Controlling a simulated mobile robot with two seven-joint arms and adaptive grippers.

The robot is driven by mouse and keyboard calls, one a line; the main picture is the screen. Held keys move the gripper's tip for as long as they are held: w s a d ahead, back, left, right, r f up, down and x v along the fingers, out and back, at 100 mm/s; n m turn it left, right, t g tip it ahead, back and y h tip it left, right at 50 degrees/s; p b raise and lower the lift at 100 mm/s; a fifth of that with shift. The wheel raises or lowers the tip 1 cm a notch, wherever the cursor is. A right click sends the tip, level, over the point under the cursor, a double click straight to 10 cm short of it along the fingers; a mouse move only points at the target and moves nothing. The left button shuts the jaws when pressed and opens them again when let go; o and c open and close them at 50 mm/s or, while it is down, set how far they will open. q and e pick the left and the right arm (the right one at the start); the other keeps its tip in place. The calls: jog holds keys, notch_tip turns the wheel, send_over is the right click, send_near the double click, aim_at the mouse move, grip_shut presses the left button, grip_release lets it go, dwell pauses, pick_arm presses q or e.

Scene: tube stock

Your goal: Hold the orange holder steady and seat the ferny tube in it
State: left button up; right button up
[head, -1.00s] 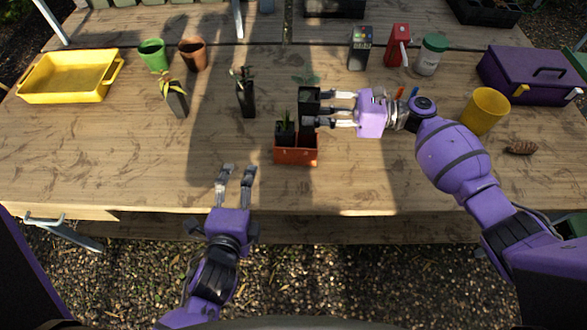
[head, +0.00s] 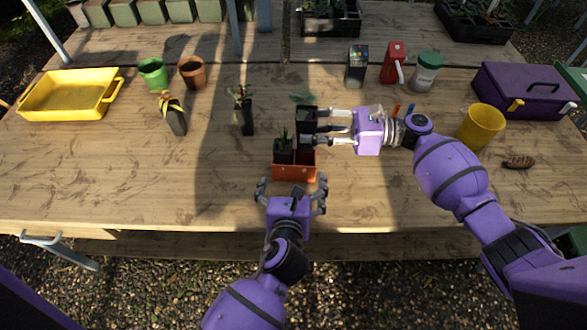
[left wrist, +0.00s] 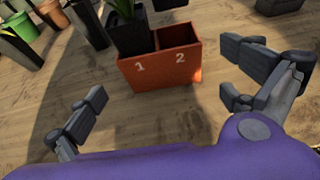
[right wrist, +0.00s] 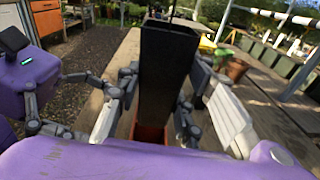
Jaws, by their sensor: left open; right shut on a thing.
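The orange holder (head: 294,173) stands on the table. In the left wrist view the holder (left wrist: 165,72) shows compartments marked 1 and 2. A black tube with a leafy plant (head: 284,152) sits in compartment 1; compartment 2 looks empty. My right gripper (head: 312,126) is shut on a black tube, the ferny tube (head: 307,118), upright above the holder's right part. A feathery green sprig shows at its top. In the right wrist view the tube (right wrist: 165,75) stands between the fingers. My left gripper (head: 291,190) is open at the holder's near side, fingers spread to either side, apart from it.
Two more plant tubes stand to the left: one with yellow (head: 174,116), one darker (head: 243,112). A yellow tray (head: 70,95), green pot (head: 153,73) and brown pot (head: 192,72) are farther left. A yellow cup (head: 481,125) and purple toolbox (head: 525,90) are at right. The front left table is clear.

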aim_at(294, 169)
pick_arm(q)
jog(key=x, duration=0.9)
jog(key=shift+w, duration=0.15)
jog(key=c, duration=0.9)
